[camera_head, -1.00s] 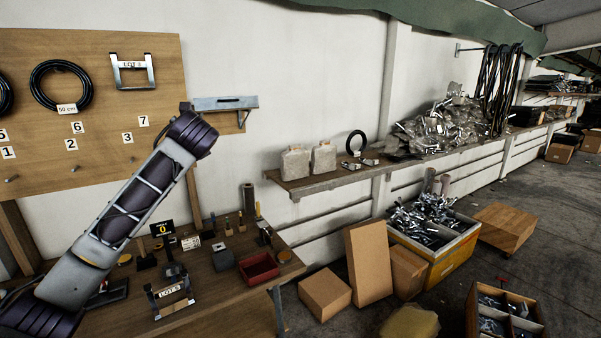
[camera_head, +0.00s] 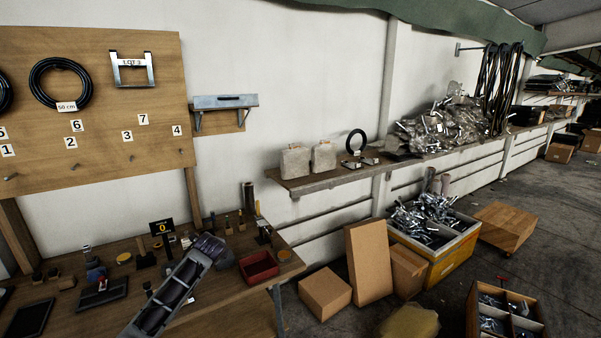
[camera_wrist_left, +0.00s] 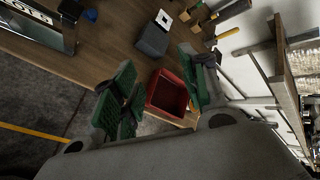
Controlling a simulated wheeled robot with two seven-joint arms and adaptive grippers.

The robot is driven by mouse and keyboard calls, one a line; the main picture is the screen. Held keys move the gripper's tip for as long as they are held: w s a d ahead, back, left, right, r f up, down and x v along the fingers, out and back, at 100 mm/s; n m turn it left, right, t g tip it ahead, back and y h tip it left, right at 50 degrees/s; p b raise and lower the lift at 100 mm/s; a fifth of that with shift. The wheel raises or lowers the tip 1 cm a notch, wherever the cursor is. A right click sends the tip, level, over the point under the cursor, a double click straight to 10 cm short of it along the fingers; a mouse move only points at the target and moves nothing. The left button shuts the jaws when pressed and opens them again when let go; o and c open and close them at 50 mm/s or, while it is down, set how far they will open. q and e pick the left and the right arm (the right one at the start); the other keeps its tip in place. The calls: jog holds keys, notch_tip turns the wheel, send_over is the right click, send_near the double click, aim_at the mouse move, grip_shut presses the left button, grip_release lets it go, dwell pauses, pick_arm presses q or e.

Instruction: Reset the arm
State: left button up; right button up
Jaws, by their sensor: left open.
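My left arm (camera_head: 172,290) rises from the lower edge of the head view and ends over the workbench, in front of several small items. My right gripper is in no view.
The wooden bench (camera_head: 240,318) carries a black "0" sign (camera_head: 161,228) and small tools. A pegboard (camera_head: 95,110) and a small wall shelf (camera_head: 225,102) are behind it. Cardboard boxes (camera_head: 325,292) and a yellow crate (camera_head: 437,255) stand on the floor to the right.

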pick_arm(q)
jog(key=s+f+n+g+h, duration=0.15)
jog(key=s+f, duration=0.35)
jog(key=f, duration=0.8)
jog(key=s+f+n+g, duration=0.1)
jog(key=s+f+n, duration=0.25)
jog(key=f, duration=0.85)
jog(key=s+f+n+g, duration=0.2)
jog(key=s+f+n, duration=0.1)
jog(key=s+f, duration=1.55)
jog(key=s+d+f+n+g+h+b, duration=0.1)
jog(key=s+f+n, duration=0.1)
jog(key=s+f, duration=0.7)
jog(key=s+d+f+n+g, duration=0.1)
jog(key=s+f+n, duration=0.1)
jog(key=s+f, duration=0.65)
jog(key=s+d+f+n+g, duration=0.1)
jog(key=s+f+n, duration=0.1)
jog(key=s, duration=1.2)
jog(key=s+d+f+n+g, duration=0.1)
jog(key=s+f+n, duration=0.1)
jog(key=s, duration=1.2)
jog(key=shift+s+d+f+n+h+b, duration=0.15)
jog(key=shift+s+f+n+h+b, duration=0.2)
jog(key=shift+f+n, duration=0.1)
